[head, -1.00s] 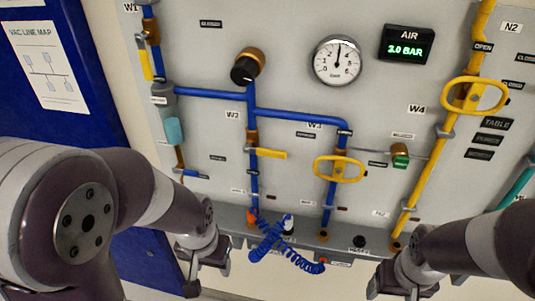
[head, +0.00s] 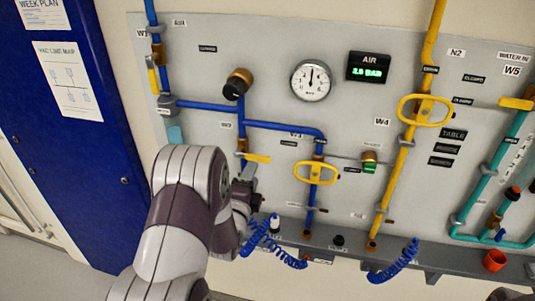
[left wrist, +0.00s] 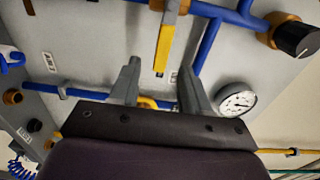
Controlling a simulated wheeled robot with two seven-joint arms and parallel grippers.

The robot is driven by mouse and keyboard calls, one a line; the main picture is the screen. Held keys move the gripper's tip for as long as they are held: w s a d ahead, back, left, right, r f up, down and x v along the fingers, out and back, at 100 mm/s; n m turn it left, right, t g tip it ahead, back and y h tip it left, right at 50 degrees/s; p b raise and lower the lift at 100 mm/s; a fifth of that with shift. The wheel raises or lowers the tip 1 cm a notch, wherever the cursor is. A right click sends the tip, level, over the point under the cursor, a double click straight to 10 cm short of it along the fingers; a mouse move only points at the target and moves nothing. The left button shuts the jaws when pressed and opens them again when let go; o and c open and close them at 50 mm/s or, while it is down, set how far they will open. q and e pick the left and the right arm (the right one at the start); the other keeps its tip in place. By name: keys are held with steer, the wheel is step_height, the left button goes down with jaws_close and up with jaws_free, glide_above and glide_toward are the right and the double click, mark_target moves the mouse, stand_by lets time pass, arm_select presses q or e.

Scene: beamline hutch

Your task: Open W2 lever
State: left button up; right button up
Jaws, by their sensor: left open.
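The W2 lever (head: 257,158) is a yellow handle on the left-middle vertical blue pipe (head: 241,118). It points right, across the pipe. My left gripper (head: 250,174) is just below the lever, in front of the panel. In the left wrist view the lever (left wrist: 165,42) lies ahead of the open left gripper (left wrist: 159,68). Its free end shows between the two fingertips, and nothing is held. I cannot tell whether a finger touches it. My right gripper is not in view.
A yellow handwheel (head: 315,172) is right of the lever, with a larger one (head: 425,110) beyond. A black knob (head: 238,83) is above. Coiled blue hoses (head: 285,255) hang at the lower ledge. The gauge (head: 311,80) is upper centre.

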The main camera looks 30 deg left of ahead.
mark_target(261, 160)
arm_select(q)
steer(key=x, duration=0.2)
steer(key=p+x, duration=0.1)
steer(key=x, duration=0.1)
steer(key=r+p+x, duration=0.1)
steer(key=x, duration=0.1)
steer(key=shift+d, duration=0.4)
steer(key=x, duration=0.2)
steer(key=p+x, duration=0.1)
steer(key=x, duration=0.1)
steer(key=shift+s+a+f, duration=0.1)
steer(key=shift+a+f, duration=0.15)
steer(key=shift+f, duration=0.15)
steer(key=shift+d, duration=0.1)
steer(key=shift+d, duration=0.1)
jaws_close()
